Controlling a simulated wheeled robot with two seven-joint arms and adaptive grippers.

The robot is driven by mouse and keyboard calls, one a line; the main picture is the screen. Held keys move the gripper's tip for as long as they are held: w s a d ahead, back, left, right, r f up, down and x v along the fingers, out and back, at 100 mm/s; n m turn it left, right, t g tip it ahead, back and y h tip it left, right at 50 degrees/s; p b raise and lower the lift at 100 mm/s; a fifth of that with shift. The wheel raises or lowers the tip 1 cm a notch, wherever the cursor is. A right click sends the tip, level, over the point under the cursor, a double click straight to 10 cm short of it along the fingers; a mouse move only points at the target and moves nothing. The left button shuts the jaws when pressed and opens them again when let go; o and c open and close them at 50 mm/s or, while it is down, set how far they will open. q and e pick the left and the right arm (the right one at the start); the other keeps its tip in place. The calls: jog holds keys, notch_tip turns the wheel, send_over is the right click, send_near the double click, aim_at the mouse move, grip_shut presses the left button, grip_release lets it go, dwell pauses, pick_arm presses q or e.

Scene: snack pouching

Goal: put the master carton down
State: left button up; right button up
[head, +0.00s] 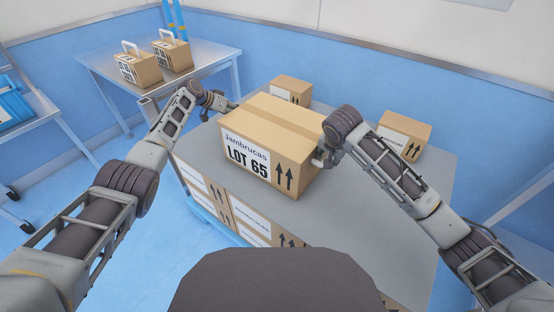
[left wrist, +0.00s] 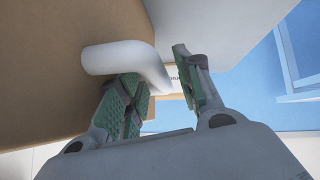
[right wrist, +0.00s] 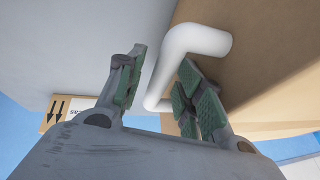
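The master carton (head: 268,140) is a large brown box with a "LOT 65" label and up arrows. It stands level on the grey top (head: 350,220), with no gap visible under it. My left gripper (head: 232,106) is at its far left side, partly hidden; in the left wrist view its open fingers (left wrist: 165,95) are either side of a white handle (left wrist: 115,57). My right gripper (head: 320,158) is at the carton's right side; in the right wrist view its open fingers (right wrist: 158,95) straddle another white handle (right wrist: 195,42), with space visible between the fingers.
Two smaller cartons, one behind (head: 291,89) and one at the right (head: 405,134), stand on the grey top. More labelled cartons (head: 240,215) show below its edge. A side table (head: 205,60) holds two handled boxes (head: 138,69). The grey top's front is clear.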

pick_arm(q)
jog(key=shift+s, duration=0.2)
pick_arm(e)
jog(key=shift+f, duration=0.1)
pick_arm(q)
jog(key=v, duration=0.7)
jog(key=shift+a+r, duration=0.3)
dwell(0.4)
jog(key=shift+s, duration=0.1)
pick_arm(e)
jog(key=shift+r, duration=0.2)
jog(key=v, duration=1.1)
jog(key=shift+r, duration=0.35)
jog(key=shift+s, duration=0.15)
jog(key=shift+a, duration=0.1)
dwell(0.4)
